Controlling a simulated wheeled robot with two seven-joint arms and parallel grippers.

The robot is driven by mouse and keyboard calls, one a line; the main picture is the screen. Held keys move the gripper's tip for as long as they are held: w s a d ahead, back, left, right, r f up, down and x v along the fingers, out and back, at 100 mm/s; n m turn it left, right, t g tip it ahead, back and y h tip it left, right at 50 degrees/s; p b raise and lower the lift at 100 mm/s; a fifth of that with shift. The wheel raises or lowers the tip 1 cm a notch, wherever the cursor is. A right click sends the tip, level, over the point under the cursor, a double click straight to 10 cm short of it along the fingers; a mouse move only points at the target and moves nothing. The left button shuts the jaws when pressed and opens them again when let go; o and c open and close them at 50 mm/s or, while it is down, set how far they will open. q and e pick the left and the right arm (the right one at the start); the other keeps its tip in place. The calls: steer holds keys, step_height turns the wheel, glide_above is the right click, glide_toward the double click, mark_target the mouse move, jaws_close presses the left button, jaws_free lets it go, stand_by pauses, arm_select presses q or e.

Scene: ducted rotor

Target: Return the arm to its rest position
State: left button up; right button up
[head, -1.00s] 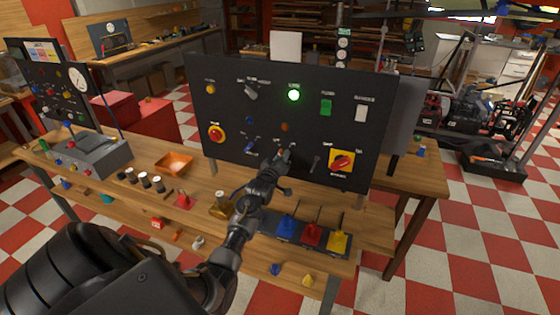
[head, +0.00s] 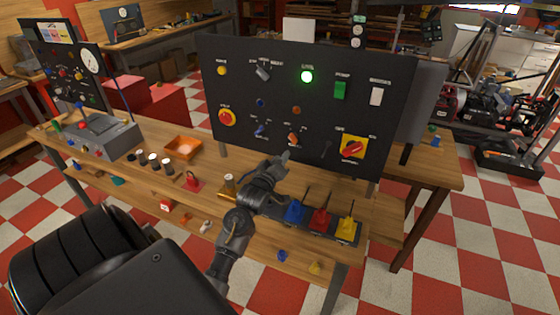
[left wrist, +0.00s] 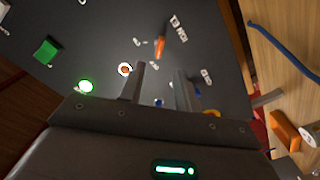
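My left arm comes in from the lower left in the head view. Its gripper (head: 284,158) is in front of the lower middle of the black control panel (head: 230,85), below an orange-handled toggle (head: 293,138), and looks clear of it. In the left wrist view, the two fingers (left wrist: 160,72) stand apart with nothing between them. Beyond them the panel face (left wrist: 100,35) shows the orange toggle (left wrist: 160,46), a lit green lamp (left wrist: 86,86) and a green switch (left wrist: 46,51). The right gripper is not in view.
The wooden bench (head: 145,188) carries blue, red and yellow levers (head: 320,218) just right of my forearm. An orange tray (head: 183,148), a brass-coloured piece (head: 228,186) and a red padlock-like piece (head: 192,181) lie to the left. Open checkered floor (head: 460,260) is at right.

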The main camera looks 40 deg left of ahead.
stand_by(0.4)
arm_select(q)
steer(key=s+d+f+m+g+h, duration=0.4)
steer(key=s+d+f+m+g, duration=0.35)
steer(key=s+d+f, duration=0.55)
steer(key=s+d+f+m+g+h, duration=0.1)
steer(key=s+d+f+m+g, duration=0.15)
steer(key=s+d, duration=0.55)
steer(key=s+d+f+m+g+h, duration=0.1)
steer(key=s+d+m+g, duration=0.25)
steer(key=s, duration=0.95)
step_height(320, 180, down, 25)
steer(key=g+b, duration=0.1)
steer(key=b, duration=0.1)
steer(key=s+a+f+g+b, duration=0.1)
steer(key=s+a+f+b, duration=0.1)
steer(key=s+f, duration=1.5)
step_height(320, 180, down, 3)
steer(key=shift+a+m, duration=0.45)
steer(key=shift+a, duration=0.3)
